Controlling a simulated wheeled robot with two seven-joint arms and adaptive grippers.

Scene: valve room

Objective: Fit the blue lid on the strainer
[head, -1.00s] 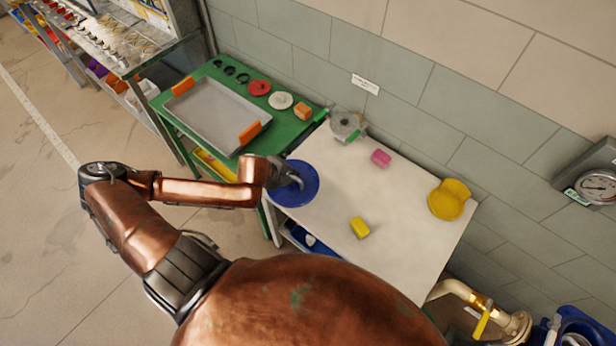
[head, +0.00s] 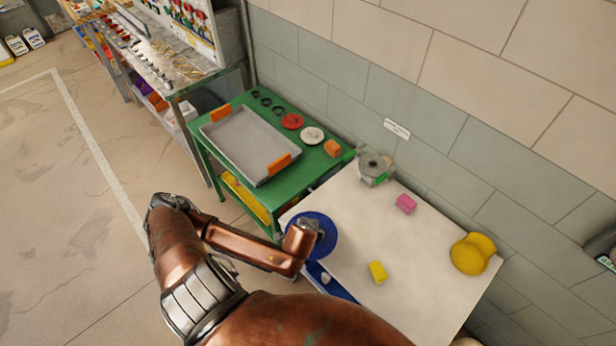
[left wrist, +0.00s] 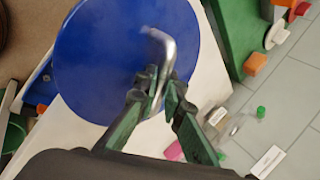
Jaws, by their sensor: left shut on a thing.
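The blue lid (head: 325,247) is a round disc with a bent silver handle (left wrist: 165,45). My left gripper (left wrist: 160,85) is shut on that handle. In the head view my left gripper (head: 304,228) and forearm hide part of the lid, which is over the left end of the white table. The disc also shows large in the left wrist view (left wrist: 100,50). The strainer (head: 372,162), a grey metal body with green on it, stands at the table's far back corner by the wall, apart from the lid. It is small and blurred in the left wrist view (left wrist: 225,122). My right gripper is out of view.
The white table (head: 350,225) also bears a pink block (head: 405,203), a yellow block (head: 377,272) and a round yellow item (head: 470,256). A green table (head: 290,178) with a grey tray (head: 245,145) stands to the left. The tiled wall (head: 460,150) closes off the back.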

